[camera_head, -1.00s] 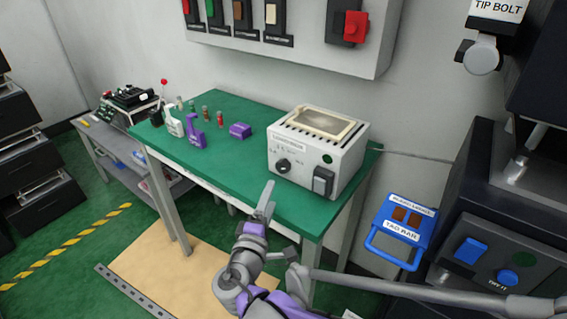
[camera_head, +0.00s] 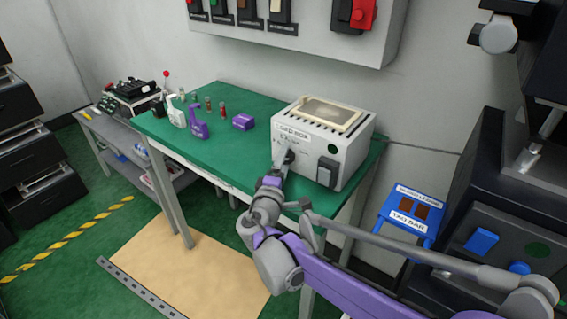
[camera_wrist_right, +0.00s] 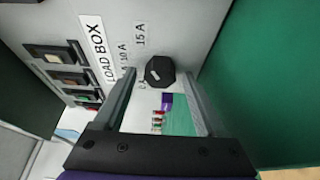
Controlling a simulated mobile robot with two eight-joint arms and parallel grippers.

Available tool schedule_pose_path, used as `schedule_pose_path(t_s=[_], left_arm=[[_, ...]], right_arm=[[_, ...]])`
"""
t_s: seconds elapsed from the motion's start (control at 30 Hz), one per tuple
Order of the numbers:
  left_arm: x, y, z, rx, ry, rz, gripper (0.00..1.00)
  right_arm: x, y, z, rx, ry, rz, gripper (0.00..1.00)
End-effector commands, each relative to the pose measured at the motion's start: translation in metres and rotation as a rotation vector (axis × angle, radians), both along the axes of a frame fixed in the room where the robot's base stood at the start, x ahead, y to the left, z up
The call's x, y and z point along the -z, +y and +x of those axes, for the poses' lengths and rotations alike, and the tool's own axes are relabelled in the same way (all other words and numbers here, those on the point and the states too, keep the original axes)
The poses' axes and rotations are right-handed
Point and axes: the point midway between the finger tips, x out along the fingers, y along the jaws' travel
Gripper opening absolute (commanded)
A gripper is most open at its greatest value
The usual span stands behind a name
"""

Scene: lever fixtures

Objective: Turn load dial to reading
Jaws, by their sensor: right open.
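The load box (camera_head: 318,138) is a light grey case on the green table, with a "LOAD BOX" label (camera_wrist_right: 98,47) on its front. Its load dial (camera_wrist_right: 160,71) is a black faceted knob with a small pale mark, among readings such as "10 A" and "15 A". In the head view the dial (camera_head: 290,157) is partly hidden by my right gripper (camera_head: 282,150). In the wrist view my right gripper (camera_wrist_right: 160,76) is open, with one fingertip on each side of the dial. I cannot tell whether the fingers touch it. My left gripper is out of view.
A dark switch (camera_head: 328,172) sits right of the dial on the box front. Purple and white pieces and small coloured bottles stand on the green table (camera_head: 222,152) to the left. A blue "TAG BAR" fixture (camera_head: 411,212) and a dark machine stand at right.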

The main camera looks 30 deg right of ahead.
Motion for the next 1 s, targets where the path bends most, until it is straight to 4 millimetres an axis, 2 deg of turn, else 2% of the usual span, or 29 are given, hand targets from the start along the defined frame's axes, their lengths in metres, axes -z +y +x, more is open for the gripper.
schedule_pose_path(t_s=[0.1, 0.5, 0.77, 1.0], left_arm=[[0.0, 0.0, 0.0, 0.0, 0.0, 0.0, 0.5], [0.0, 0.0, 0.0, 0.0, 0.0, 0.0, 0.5], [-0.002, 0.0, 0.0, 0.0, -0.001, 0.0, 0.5], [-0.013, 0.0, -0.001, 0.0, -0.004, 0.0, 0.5]], right_arm=[[0.0, 0.0, 0.0, 0.0, 0.0, 0.0, 0.71], [0.0, 0.0, 0.0, 0.0, 0.0, 0.0, 0.0], [-0.001, 0.0, 0.0, 0.0, 0.011, -0.005, 0.0], [-0.003, 0.0, 0.0, 0.0, 0.092, -0.037, 0.0]])
